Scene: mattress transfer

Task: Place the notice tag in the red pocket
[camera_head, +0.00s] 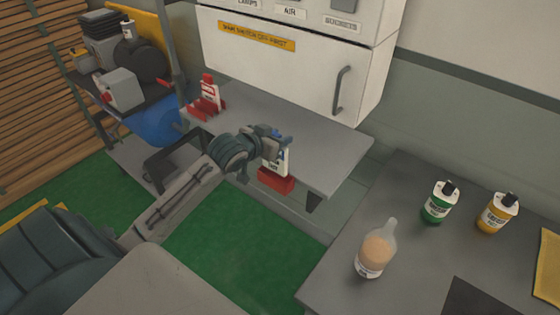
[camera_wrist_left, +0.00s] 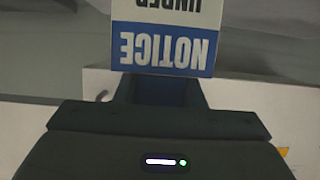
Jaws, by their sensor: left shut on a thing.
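My left gripper (camera_head: 281,140) is shut on the white and blue notice tag (camera_head: 279,161) above the front edge of the grey shelf. In the left wrist view the tag (camera_wrist_left: 168,45) stands beyond the fingers, with "NOTICE" upside down in a blue band. The red pocket (camera_head: 275,180) is at the shelf's front edge, directly below the tag. The tag's lower edge meets the pocket's top in the picture; I cannot tell whether it is inside. My right gripper is not in view.
A red holder with a red and white tag (camera_head: 208,97) stands at the shelf's left. A white cabinet (camera_head: 300,75) with a handle rises behind the grey shelf (camera_head: 335,150). Bottles (camera_head: 376,250) stand on the grey table (camera_head: 335,285) at right.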

